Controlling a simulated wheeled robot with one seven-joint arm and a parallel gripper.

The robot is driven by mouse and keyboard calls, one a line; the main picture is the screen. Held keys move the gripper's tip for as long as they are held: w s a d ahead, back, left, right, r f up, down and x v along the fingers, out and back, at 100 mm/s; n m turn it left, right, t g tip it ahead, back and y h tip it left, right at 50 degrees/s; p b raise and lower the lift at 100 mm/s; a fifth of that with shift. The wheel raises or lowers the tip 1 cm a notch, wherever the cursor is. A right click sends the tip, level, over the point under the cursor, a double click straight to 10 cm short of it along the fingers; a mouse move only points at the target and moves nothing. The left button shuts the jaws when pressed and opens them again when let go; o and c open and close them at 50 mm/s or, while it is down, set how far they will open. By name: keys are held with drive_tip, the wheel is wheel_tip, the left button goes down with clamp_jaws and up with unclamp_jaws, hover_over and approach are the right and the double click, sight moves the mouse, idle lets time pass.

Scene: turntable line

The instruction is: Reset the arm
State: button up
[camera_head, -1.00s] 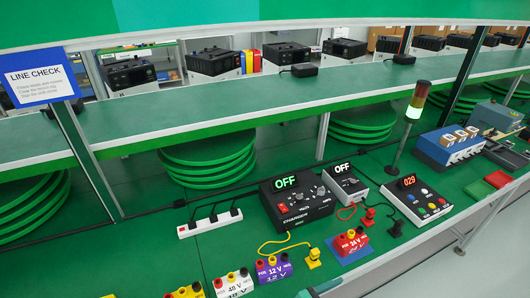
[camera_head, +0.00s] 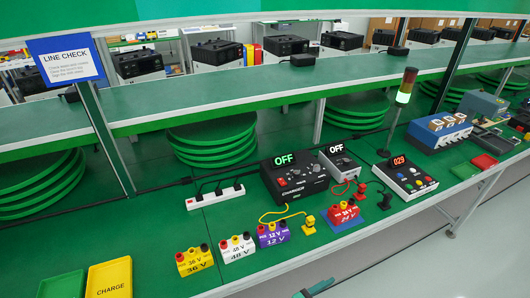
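A small teal and dark part, which looks like the end of my arm with my gripper (camera_head: 312,290), shows at the bottom edge in the head view. It is in front of the bench, over the grey floor, and most of it is cut off by the frame. Its fingers cannot be made out, so I cannot tell whether it is open or shut. No object is visibly held. The rest of my arm is out of view.
The green bench (camera_head: 150,230) carries yellow (camera_head: 195,261), white (camera_head: 237,248), purple (camera_head: 272,233) and red (camera_head: 344,213) voltage blocks. A charger reading OFF (camera_head: 296,178), a power strip (camera_head: 215,196), a button box (camera_head: 405,180) and a yellow CHARGE tray (camera_head: 109,279) also stand there.

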drive_tip(key=s+a+f+n+t+y, duration=0.2)
drive_tip(key=s+a+f+n+y, duration=0.2)
drive_tip(key=a, duration=0.4)
drive_tip(key=s+a+f+n+t+y, duration=0.3)
drive_tip(key=s+a+n, duration=0.1)
drive_tip(key=a, duration=0.3)
drive_tip(key=s+a+r+n+t+y, duration=0.1)
drive_tip(key=s+a+r+y, duration=0.1)
drive_tip(key=s+r, duration=0.2)
drive_tip(key=s+a+r+n+t+y, duration=0.1)
drive_tip(key=s+a+r+n+y, duration=0.1)
drive_tip(key=s, duration=0.9)
drive_tip(key=shift+a+r+t, duration=0.4)
drive_tip(key=shift+a+r, duration=0.4)
drive_tip(key=shift+r, duration=0.1)
